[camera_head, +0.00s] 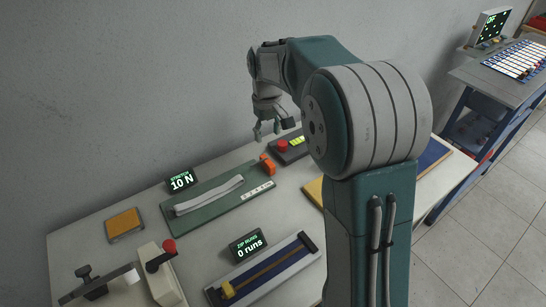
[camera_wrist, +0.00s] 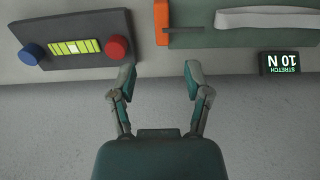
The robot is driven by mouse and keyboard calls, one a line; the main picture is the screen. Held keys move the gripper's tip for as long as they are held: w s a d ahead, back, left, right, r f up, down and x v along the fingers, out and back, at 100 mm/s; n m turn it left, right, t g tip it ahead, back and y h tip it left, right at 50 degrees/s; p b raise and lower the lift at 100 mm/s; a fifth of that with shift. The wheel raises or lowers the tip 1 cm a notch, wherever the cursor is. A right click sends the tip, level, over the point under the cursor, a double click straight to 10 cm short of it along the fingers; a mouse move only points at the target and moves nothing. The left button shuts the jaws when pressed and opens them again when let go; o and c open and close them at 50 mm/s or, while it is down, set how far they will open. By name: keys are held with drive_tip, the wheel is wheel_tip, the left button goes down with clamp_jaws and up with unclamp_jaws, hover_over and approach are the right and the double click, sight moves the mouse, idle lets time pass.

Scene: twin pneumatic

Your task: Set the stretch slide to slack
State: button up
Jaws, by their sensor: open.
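The stretch slide is an orange block (camera_head: 267,163) at the right end of a green board (camera_head: 215,208). A pale strap (camera_head: 208,195) lies along the board. The display (camera_head: 181,181) behind the board reads "STRETCH 10 N". In the wrist view the orange slide (camera_wrist: 161,22) stands at the top middle, at one end of a dark slot. My gripper (camera_head: 273,129) is open and empty, above the back of the table near the slide. In the wrist view its fingers (camera_wrist: 160,78) are spread below the slide in the picture, apart from it.
A dark box with a red knob (camera_head: 282,145), a blue knob (camera_wrist: 31,54) and a lit yellow-green bar (camera_wrist: 77,47) stands beside the board. A "ZIP RUNS 0 runs" display (camera_head: 249,245) and a zip track (camera_head: 264,274) are in front. The wall is close behind the table.

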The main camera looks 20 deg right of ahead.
sight(267, 160)
wheel_tip(267, 160, down, 11)
drive_tip(key=shift+a+r, duration=0.1)
drive_tip(key=shift+a, duration=0.05)
idle(0.4)
drive_tip(key=shift+c, duration=0.3)
clamp_jaws()
